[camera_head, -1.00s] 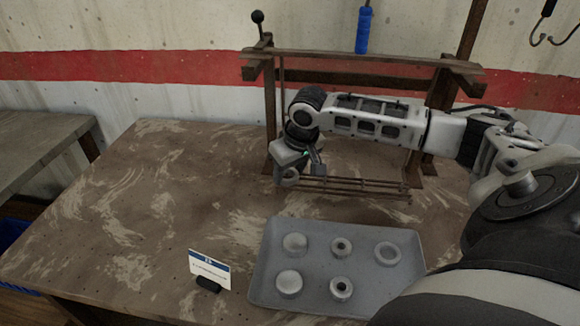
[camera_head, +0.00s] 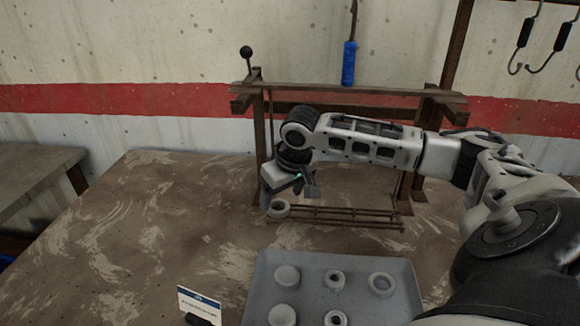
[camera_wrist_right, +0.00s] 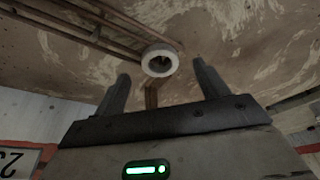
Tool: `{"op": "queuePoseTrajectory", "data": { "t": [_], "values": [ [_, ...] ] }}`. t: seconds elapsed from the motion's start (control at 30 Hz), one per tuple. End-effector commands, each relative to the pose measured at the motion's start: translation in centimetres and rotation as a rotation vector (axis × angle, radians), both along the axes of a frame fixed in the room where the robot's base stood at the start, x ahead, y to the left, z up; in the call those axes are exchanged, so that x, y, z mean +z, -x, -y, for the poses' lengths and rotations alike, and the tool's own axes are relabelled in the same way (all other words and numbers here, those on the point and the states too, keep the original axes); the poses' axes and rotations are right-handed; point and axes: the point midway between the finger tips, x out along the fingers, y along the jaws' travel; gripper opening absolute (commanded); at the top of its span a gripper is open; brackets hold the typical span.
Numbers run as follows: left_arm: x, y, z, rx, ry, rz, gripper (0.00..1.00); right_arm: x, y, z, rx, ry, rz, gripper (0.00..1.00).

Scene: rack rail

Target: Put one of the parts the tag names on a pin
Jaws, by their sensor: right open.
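A pale ring (camera_head: 278,208) sits at the left end of the thin rods (camera_head: 345,216) low on the brown rack. It also shows in the right wrist view (camera_wrist_right: 149,66), where something dark shows in its hole; I cannot tell how far a pin passes through. My right gripper (camera_head: 291,197) is open just above the ring, its fingers apart from it. A grey tray (camera_head: 262,297) holds two pale discs (camera_head: 287,276), two small-holed parts (camera_head: 336,280) and a wide ring (camera_head: 381,284). A white tag (camera_head: 199,302) stands left of the tray; its text is too small to read.
The rack's top beam (camera_head: 345,92) and uprights (camera_head: 260,135) stand around my right forearm. A blue-handled tool (camera_head: 349,63) and hooks (camera_head: 525,35) hang behind. The table (camera_head: 160,235) is clear on the left. My right arm covers the table's right side.

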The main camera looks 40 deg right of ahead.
Motion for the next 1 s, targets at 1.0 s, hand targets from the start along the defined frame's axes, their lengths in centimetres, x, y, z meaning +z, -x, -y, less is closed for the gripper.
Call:
{"op": "queuePoseTrajectory", "data": {
  "t": [1.0],
  "values": [
    [0.1, -0.1, 0.0, -0.001, 0.001, 0.003, 0.36, 12.5, 3.8, -0.4, 0.000, 0.000, 0.000, 0.73]
  ]
}}
